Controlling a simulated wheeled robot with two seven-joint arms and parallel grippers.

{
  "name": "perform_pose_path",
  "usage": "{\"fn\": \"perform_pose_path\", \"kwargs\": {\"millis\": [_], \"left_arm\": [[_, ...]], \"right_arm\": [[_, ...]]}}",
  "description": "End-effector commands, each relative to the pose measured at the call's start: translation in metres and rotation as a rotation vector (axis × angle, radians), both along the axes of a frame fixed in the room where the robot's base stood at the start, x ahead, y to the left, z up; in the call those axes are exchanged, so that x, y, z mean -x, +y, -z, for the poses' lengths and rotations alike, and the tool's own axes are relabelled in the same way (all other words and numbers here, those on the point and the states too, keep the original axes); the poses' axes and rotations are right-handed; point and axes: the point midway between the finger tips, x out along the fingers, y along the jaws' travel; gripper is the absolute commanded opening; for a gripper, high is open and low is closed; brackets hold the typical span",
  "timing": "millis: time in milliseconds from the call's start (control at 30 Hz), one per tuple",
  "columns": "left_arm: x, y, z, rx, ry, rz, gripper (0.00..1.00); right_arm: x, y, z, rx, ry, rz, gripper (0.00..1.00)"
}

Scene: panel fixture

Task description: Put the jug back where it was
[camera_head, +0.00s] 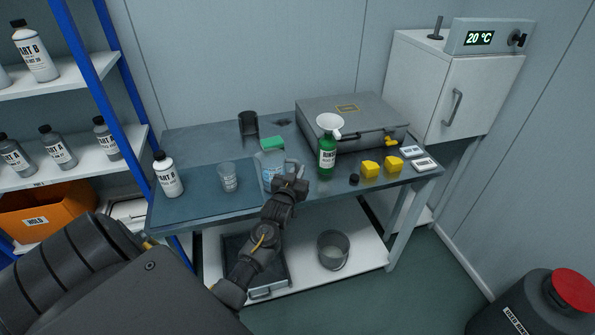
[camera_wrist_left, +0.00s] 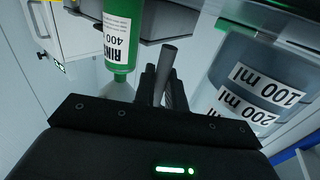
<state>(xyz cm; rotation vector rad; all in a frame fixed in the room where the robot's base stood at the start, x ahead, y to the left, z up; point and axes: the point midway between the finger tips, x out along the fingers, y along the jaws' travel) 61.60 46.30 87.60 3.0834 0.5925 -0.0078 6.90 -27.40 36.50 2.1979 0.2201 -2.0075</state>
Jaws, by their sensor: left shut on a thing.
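The jug (camera_head: 271,168) is a clear bluish vessel with a grey handle, near the front edge of the table and beside the right edge of the dark blue mat (camera_head: 190,202). In the left wrist view the jug (camera_wrist_left: 240,85) shows labels reading 100 ml and 200 ml. My left gripper (camera_head: 290,182) is at the jug's right side, and its fingers (camera_wrist_left: 165,88) are shut on the handle. The gripper hides part of the jug's lower side. I cannot tell whether its base touches the table. My right gripper is not in view.
A green rinse bottle with a white funnel top (camera_head: 327,152) stands close right of the jug. A clear cup (camera_head: 228,177) and white bottle (camera_head: 168,175) stand left. A green sponge (camera_head: 272,143) lies behind.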

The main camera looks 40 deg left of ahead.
Motion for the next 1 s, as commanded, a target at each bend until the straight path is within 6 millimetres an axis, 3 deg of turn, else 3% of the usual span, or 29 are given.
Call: {"fn": "perform_pose_path", "kwargs": {"millis": [400,433,600,933,1000], "left_arm": [[0.0,-0.0002,0.0058,-0.002,-0.001,0.0,0.0],[0.0002,-0.0004,0.0068,0.0,0.0,0.0,0.14],[0.0002,-0.0003,0.0059,0.0,0.0,0.0,0.34],[0.0003,-0.0003,0.0008,0.0,-0.001,0.0,0.34],[0.0079,-0.0036,0.0047,-0.001,0.001,0.001,0.34]], "right_arm": [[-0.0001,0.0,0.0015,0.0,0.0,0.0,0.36],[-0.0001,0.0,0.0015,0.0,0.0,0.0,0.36],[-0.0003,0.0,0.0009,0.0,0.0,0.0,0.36],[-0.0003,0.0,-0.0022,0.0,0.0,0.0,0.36],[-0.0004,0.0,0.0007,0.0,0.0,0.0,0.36]]}}
